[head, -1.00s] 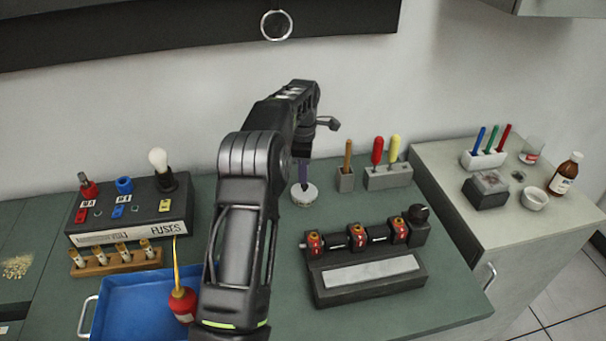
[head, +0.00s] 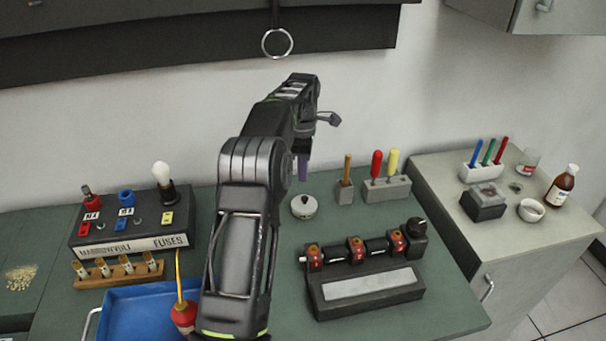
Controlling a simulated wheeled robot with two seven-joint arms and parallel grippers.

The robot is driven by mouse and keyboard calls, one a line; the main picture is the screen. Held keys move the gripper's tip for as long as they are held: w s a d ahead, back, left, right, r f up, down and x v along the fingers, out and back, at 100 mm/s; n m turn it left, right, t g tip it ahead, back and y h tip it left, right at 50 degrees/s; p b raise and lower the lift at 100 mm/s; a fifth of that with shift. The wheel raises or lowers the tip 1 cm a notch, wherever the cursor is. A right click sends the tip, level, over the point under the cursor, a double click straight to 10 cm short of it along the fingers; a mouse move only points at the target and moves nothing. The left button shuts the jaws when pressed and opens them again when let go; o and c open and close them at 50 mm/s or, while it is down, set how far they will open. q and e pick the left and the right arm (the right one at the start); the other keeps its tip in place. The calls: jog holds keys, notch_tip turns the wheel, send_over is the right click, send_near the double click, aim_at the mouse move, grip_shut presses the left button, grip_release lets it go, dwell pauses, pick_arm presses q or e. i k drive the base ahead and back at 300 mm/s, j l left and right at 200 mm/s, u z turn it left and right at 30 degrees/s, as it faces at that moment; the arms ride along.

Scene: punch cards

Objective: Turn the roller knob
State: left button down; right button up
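The roller device (head: 366,305) is a dark block with a pale plate, on the right of the green bench. Behind the plate runs a dark roller shaft with red-and-yellow collars (head: 355,248). The black knob (head: 416,228) is at the shaft's right end, free of any gripper. My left arm rises from the bottom middle. Its gripper (head: 303,165) points down, left of and behind the roller device, above a small white round pot with a dark top (head: 304,206). A purple piece shows at its tip; whether it is a finger or a held thing is unclear. My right gripper is out of view.
A fuse box (head: 130,244) with a bulb, a wooden rack (head: 118,273), a blue tray (head: 140,315) and a red oiler (head: 184,318) are at left. Tool holders (head: 387,190) stand behind the roller device. A pale side cabinet (head: 520,240) holds bottles and a bowl.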

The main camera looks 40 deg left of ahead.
aim_at(415, 226)
jog(key=k+l, duration=0.75)
jog(key=l, duration=0.25)
jog(key=k+l, duration=0.4)
jog(key=l, duration=0.1)
